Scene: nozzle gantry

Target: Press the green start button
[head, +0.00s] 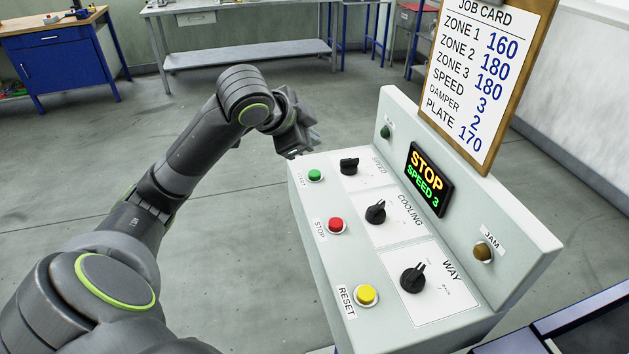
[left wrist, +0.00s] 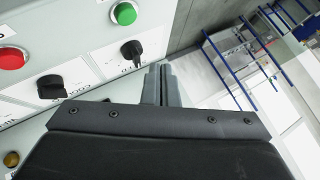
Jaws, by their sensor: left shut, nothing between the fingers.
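The green start button (head: 315,175) sits at the far left corner of the control panel's sloped top, labelled START. It also shows at the top of the left wrist view (left wrist: 124,13). My left gripper (head: 297,150) is near the panel's far end, beyond the green button and apart from it in the picture. In the left wrist view its fingers (left wrist: 162,86) are together with nothing between them, below the speed knob (left wrist: 132,52). My right gripper is not in view.
A red stop button (head: 336,225), a yellow reset button (head: 366,294) and black knobs (head: 376,212) share the panel. Its display (head: 429,179) reads STOP, SPEED 3. A job card (head: 484,75) stands above. Open floor lies left of the panel.

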